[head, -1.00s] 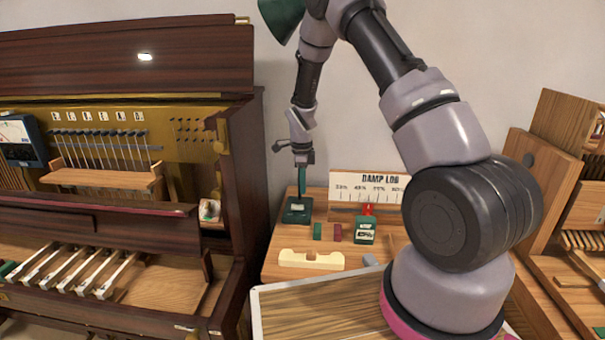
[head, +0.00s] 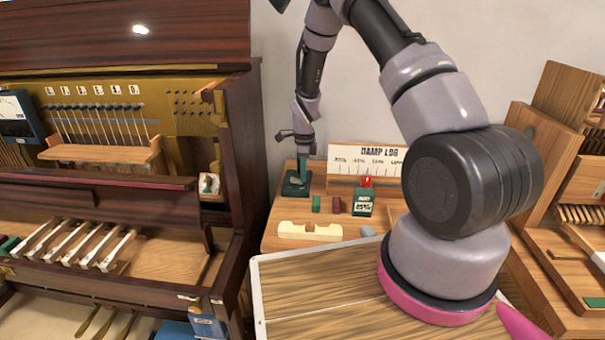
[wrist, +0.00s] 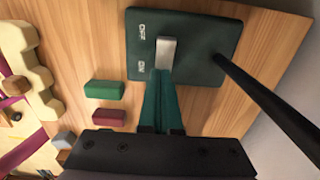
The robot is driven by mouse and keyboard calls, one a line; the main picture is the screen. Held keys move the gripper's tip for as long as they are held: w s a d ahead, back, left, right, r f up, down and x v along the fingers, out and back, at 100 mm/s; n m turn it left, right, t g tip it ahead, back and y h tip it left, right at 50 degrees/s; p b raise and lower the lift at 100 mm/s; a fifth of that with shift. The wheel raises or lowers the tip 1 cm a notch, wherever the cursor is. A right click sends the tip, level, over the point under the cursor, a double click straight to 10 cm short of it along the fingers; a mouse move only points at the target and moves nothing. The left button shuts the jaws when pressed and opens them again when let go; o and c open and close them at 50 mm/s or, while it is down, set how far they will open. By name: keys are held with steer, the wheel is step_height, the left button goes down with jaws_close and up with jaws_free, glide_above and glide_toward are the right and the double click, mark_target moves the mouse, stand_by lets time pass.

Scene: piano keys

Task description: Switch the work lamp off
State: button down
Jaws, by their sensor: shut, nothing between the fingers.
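The work lamp's dark green base (head: 293,188) stands on the wooden bench, left of the damp log board, in the head view. In the wrist view the base (wrist: 200,70) carries OFF and ON labels and a grey switch (wrist: 167,52) beside them. I cannot tell which setting the switch is in. A black lamp stem (wrist: 265,100) rises from the base. My gripper (wrist: 163,76) is shut and empty, its green fingertips at the ON-side end of the switch; contact is unclear. In the head view my gripper (head: 303,178) points down over the base.
Green (wrist: 104,90) and dark red (wrist: 108,117) blocks lie beside the base. A cream notched rest (head: 310,231), a small green meter (head: 363,203) and the damp log board (head: 365,165) are nearby. The piano (head: 235,150) stands to the left.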

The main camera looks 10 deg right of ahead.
steer(key=shift+a, duration=0.25)
steer(key=shift+w+a+r, duration=0.2)
steer(key=shift+a+r, duration=0.2)
steer(key=shift+a, duration=0.2)
steer(key=shift+d+r, duration=0.1)
steer(key=shift+r, duration=0.15)
step_height(320, 180, up, 13)
steer(key=d, duration=0.2)
steer(key=shift+s+r, duration=0.15)
steer(key=shift+s, duration=0.25)
